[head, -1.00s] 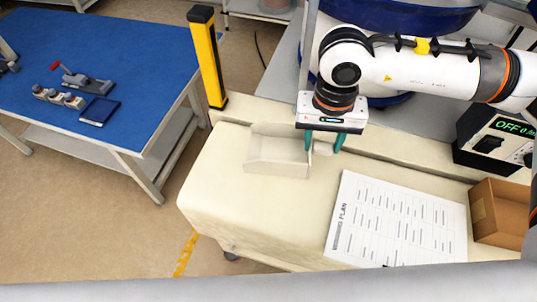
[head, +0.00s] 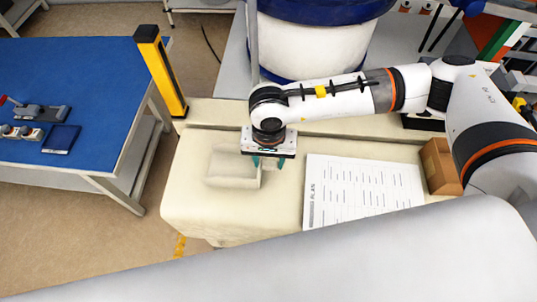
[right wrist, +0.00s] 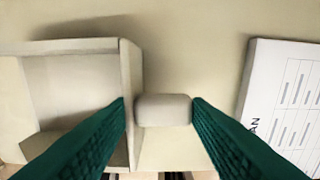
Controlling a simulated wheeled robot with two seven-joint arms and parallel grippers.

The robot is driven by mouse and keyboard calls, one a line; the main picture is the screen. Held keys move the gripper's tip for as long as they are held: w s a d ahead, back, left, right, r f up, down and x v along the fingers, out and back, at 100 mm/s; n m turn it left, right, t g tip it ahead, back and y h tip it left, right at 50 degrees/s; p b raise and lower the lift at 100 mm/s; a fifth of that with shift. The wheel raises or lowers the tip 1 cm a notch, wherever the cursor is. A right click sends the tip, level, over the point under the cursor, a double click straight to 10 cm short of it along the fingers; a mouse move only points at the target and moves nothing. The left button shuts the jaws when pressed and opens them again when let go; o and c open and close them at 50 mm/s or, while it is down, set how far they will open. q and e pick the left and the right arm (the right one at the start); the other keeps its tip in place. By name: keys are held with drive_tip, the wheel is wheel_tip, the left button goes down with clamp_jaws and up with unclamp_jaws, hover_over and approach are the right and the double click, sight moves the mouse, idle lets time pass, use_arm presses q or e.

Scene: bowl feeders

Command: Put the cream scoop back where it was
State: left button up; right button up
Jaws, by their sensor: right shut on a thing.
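The cream scoop (head: 230,168) is a boxy open tray with a short stubby handle. It is on or just above the cream padded bench top (head: 190,220); I cannot tell whether it touches. My right gripper (head: 267,163) points down at its right side, with green fingers on either side of the handle. In the right wrist view the scoop's open box (right wrist: 75,85) lies left of the fingers, and its handle (right wrist: 164,110) sits between the fingertips of the gripper (right wrist: 162,106). My left gripper is not in view.
A white plan sheet (head: 363,190) lies right of the scoop, with a brown open box (head: 440,165) beyond it. A yellow and black post (head: 161,70) stands at the bench's back left corner. A large blue-rimmed white bowl (head: 320,45) stands behind the arm. The bench's front left is clear.

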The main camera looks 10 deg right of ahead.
drive_tip(key=shift+f, duration=0.15)
drive_tip(key=o, duration=0.9)
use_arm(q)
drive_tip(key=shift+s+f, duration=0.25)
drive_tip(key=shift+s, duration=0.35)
use_arm(e)
drive_tip(key=shift+o, duration=0.6)
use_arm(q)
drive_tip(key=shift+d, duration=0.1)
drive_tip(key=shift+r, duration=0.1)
